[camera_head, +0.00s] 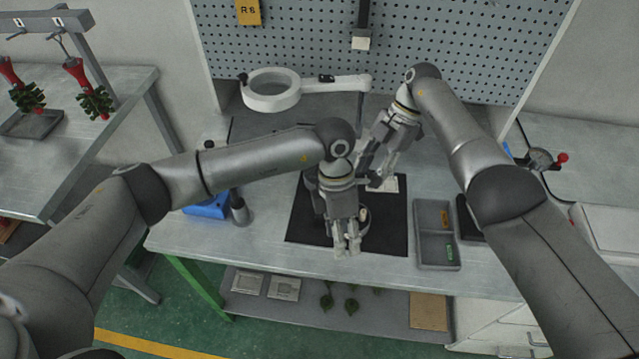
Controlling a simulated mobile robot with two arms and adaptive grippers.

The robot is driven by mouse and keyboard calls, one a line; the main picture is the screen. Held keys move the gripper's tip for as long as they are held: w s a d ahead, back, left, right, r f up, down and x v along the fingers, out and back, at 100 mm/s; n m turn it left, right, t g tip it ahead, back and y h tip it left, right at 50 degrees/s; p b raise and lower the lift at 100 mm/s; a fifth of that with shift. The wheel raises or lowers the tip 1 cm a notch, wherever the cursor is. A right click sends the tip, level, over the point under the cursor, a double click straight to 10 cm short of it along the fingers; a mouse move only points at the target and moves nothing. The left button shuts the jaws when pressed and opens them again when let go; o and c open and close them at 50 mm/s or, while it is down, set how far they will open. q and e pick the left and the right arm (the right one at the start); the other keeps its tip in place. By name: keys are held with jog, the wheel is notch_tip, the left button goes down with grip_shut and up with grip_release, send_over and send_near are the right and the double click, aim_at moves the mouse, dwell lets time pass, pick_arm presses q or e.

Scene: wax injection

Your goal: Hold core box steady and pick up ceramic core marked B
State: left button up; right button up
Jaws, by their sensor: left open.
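My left gripper (347,250) points down over the front part of a black mat (305,225) on the bench. It is open, with nothing seen between its fingers. My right gripper (372,180) reaches down at the mat's back edge, beside a pale flat block (388,184); I cannot tell whether it touches it or how far its fingers are apart. A small pale rounded piece (364,214) shows just right of my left gripper, partly hidden. I cannot make out a letter B or tell for sure which thing is the core box.
A grey two-compartment tray (423,251) holds an orange and a green piece, right of the mat. A ring magnifier lamp (270,92) stands behind. A blue-based object (207,208) is at the left. The mat's left part is clear.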

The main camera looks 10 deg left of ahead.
pick_arm(q)
jog(key=w+a+r+m+t+y, duration=0.25)
jog(key=w+a+m, duration=0.3)
jog(key=w, duration=0.45)
jog(key=shift+n+t+h, duration=0.25)
jog(key=shift+h, duration=0.2)
jog(key=f, duration=1.1)
jog(key=shift+w+a, duration=0.2)
jog(key=shift+a, duration=0.15)
grip_shut()
